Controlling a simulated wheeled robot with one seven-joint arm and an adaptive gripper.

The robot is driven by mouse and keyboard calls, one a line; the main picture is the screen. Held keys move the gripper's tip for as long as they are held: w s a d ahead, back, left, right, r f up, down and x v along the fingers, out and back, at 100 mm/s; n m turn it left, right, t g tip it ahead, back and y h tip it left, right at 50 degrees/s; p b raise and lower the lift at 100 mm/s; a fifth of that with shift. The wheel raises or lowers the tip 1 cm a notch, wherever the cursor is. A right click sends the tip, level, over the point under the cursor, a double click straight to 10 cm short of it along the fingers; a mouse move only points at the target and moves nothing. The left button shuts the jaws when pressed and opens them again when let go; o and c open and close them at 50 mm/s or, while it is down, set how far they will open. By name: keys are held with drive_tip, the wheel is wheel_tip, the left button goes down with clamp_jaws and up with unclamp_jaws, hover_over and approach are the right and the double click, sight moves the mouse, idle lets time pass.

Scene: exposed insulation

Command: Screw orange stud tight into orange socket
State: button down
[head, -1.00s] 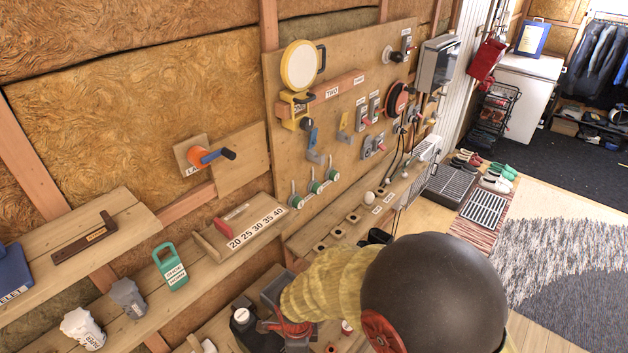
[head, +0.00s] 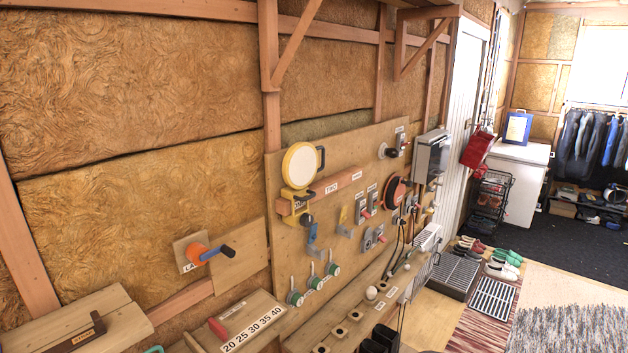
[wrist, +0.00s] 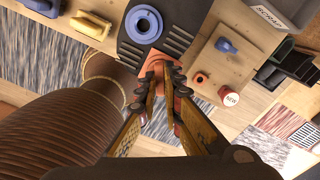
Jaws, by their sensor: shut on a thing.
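In the wrist view my gripper (wrist: 160,82) is shut on an orange piece (wrist: 156,64), which looks like the orange stud. Its upper part shows between and just beyond the fingertips, and the fingers hide the rest. It overlaps the lower edge of a dark slotted plate in the picture; I cannot tell whether they touch. An orange ring-shaped part with a dark hole (wrist: 200,78), possibly the orange socket, sits on a wooden board just right of my fingers, apart from them. My gripper is not in the head view.
The dark slotted plate (wrist: 174,37) carries a blue ring (wrist: 143,22). In the head view, an orange fitting with a blue handle (head: 208,254) is on the wall.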

drive_tip(key=shift+s+d+f, duration=0.2)
drive_tip(key=shift+s+f, duration=0.1)
drive_tip(key=shift+f, duration=0.05)
drive_tip(key=m, duration=0.6)
drive_tip(key=shift+p, duration=0.35)
drive_tip(key=c, duration=1.9)
unclamp_jaws()
drive_tip(key=shift+w+a+r, duration=0.15)
drive_tip(key=shift+w+r+p, duration=0.1)
drive_tip(key=shift+r+p, duration=0.3)
drive_tip(key=shift+r, duration=0.1)
drive_tip(key=shift+r+p, duration=2.9)
drive_tip(key=shift+r, duration=1.15)
drive_tip(key=shift+a, duration=0.1)
